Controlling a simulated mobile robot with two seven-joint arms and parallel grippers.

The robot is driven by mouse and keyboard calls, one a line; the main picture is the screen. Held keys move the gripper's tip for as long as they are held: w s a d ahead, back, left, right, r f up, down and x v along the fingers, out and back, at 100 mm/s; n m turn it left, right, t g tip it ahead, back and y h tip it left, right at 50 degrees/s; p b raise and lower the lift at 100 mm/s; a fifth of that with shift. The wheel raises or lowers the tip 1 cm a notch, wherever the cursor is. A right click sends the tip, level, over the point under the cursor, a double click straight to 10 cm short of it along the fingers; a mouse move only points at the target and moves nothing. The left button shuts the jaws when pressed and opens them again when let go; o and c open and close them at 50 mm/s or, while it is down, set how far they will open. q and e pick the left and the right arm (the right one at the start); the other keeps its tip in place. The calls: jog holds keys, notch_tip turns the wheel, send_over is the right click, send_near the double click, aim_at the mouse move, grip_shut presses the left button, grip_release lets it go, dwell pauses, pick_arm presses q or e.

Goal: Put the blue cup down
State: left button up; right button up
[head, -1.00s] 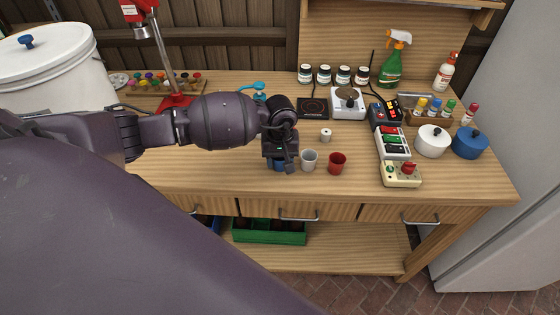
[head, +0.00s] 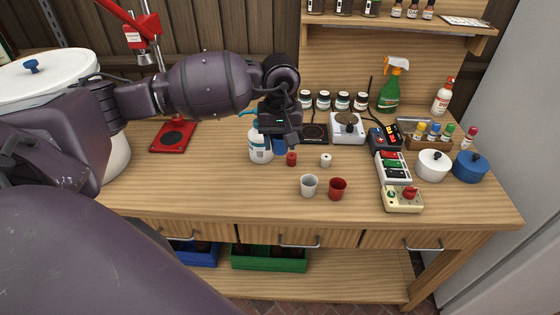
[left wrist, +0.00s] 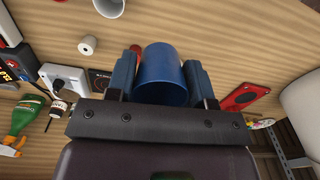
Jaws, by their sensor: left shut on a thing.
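My left gripper (head: 279,134) is shut on the blue cup (head: 279,145), which shows only partly below the gripper in the head view. In the left wrist view the blue cup (left wrist: 163,76) sits between the two fingers of my left gripper (left wrist: 164,78). The cup is over the back middle of the wooden table (head: 220,190), close to a white bottle (head: 260,149). I cannot tell whether its base touches the tabletop. My right gripper is not in view.
A small red item (head: 291,159) and a small white item (head: 326,160) stand near the cup. A white cup (head: 309,186) and a red cup (head: 337,189) stand nearer the front. A black hotplate (head: 313,133) is behind. The front left of the table is clear.

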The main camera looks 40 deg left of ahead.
pick_arm(q)
notch_tip(320, 180, up, 4)
jog(key=shift+f, duration=0.2)
jog(key=shift+r+n+b, duration=0.2)
jog(key=shift+n+b, duration=0.3)
jog(key=shift+b, duration=0.05)
jog(key=shift+n+b, duration=0.95)
jog(key=shift+n, duration=0.25)
send_over(280, 193)
notch_tip(280, 193, down, 14)
jog(key=shift+f, duration=2.85)
